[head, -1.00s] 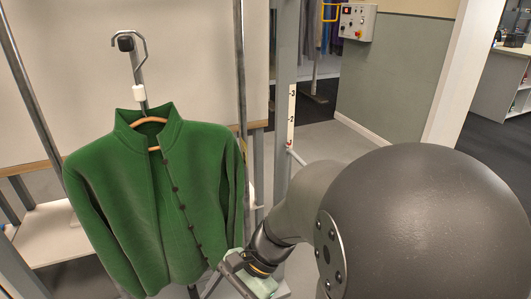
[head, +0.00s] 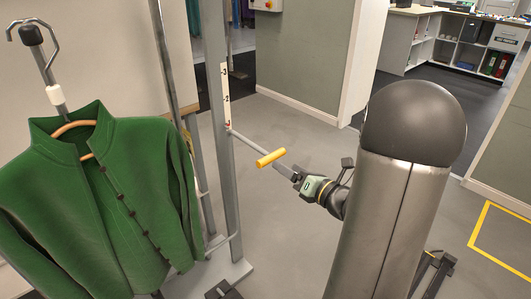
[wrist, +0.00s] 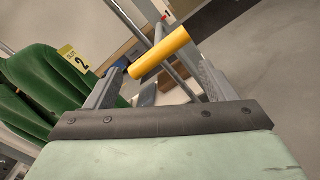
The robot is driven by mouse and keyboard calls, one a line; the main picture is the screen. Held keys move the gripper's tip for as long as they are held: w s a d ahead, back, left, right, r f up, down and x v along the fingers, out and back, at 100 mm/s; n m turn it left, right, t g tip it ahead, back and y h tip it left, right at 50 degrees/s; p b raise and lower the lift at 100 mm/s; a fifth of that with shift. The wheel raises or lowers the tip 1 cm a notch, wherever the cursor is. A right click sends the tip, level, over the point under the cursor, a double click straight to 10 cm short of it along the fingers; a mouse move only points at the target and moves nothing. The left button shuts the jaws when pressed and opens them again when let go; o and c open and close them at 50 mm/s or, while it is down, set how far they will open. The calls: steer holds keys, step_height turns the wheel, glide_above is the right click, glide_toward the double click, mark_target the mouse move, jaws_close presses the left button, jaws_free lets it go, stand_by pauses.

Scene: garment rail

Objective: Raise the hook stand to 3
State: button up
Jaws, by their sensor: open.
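The hook stand holds a green jacket (head: 110,205) on an orange hanger below its metal hook (head: 33,36). A white scale (head: 225,88) on the grey post shows 3 at the top and 2 below; a red mark (head: 228,123) sits near its lower end. A rod runs from the post to a yellow handle (head: 270,158). My gripper (head: 286,170) is open just right of and below the handle. In the wrist view, the handle (wrist: 160,53) lies across the gap at the fingertips (wrist: 159,70). I cannot tell whether it is inside the jaws.
A control box (head: 267,4) is on the back wall. Open shelves (head: 465,45) stand at the far right. Grey floor (head: 285,215) around my gripper is clear.

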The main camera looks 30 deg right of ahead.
mark_target(264, 152)
steer(key=x, duration=1.1)
steer(key=c, duration=1.2)
step_height(264, 152, up, 19)
steer(key=p, duration=1.2)
steer(key=shift+w, duration=0.1)
steer(key=o, duration=1.2)
steer(key=shift+d, duration=0.1)
